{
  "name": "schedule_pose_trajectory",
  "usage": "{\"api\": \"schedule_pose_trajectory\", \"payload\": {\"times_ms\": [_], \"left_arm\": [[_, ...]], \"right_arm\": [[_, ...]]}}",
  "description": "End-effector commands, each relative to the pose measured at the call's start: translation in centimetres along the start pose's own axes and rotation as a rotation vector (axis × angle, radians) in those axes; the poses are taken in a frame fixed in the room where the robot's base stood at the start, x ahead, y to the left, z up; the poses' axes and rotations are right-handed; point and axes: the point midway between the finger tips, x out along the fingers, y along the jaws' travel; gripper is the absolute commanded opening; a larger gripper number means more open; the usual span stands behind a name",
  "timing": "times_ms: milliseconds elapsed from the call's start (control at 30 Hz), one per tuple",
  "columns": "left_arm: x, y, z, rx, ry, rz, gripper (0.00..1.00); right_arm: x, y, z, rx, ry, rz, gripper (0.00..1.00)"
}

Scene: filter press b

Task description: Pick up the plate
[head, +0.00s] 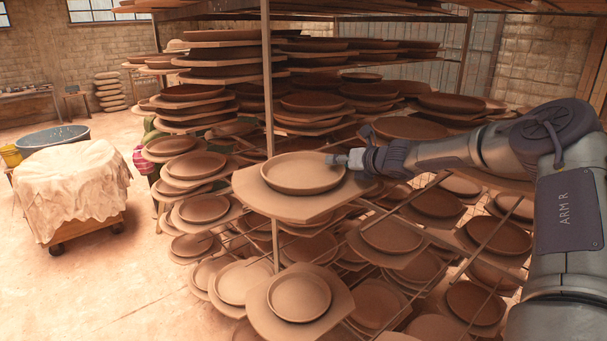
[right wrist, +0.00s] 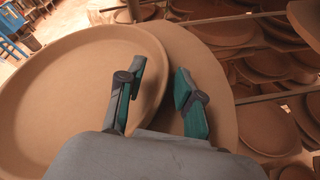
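A round clay plate (head: 302,172) with a raised rim sits on a flat board (head: 262,200) on the drying rack. My right gripper (head: 340,159) reaches in from the right at the plate's right edge. In the right wrist view the plate (right wrist: 65,95) fills the left side, with the board (right wrist: 215,75) under it. There my right gripper (right wrist: 160,82) has its fingers apart, one over the plate's inside and the other beyond the rim. I cannot tell whether either finger touches the rim. My left gripper is not in view.
A metal rack post (head: 267,80) stands just behind the plate. Many similar plates on boards fill the rack (head: 275,235) around and below. A cloth-covered cart (head: 75,185) stands at the left, with open floor (head: 130,285) between it and the rack.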

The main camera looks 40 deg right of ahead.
Motion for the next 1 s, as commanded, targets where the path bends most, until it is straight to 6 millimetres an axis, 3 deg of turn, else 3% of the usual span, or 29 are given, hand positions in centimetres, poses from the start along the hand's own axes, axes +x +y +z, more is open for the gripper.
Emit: {"api": "schedule_pose_trajectory", "payload": {"times_ms": [100,300,1000], "left_arm": [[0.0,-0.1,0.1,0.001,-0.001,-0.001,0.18],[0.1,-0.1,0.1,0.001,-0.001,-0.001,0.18],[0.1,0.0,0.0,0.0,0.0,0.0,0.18]], "right_arm": [[0.0,-0.1,-0.4,0.002,0.006,-0.001,0.32],[0.0,-0.1,-0.4,0.002,0.007,-0.002,0.0],[-0.3,0.5,0.8,0.0,-0.002,0.003,0.0]]}}
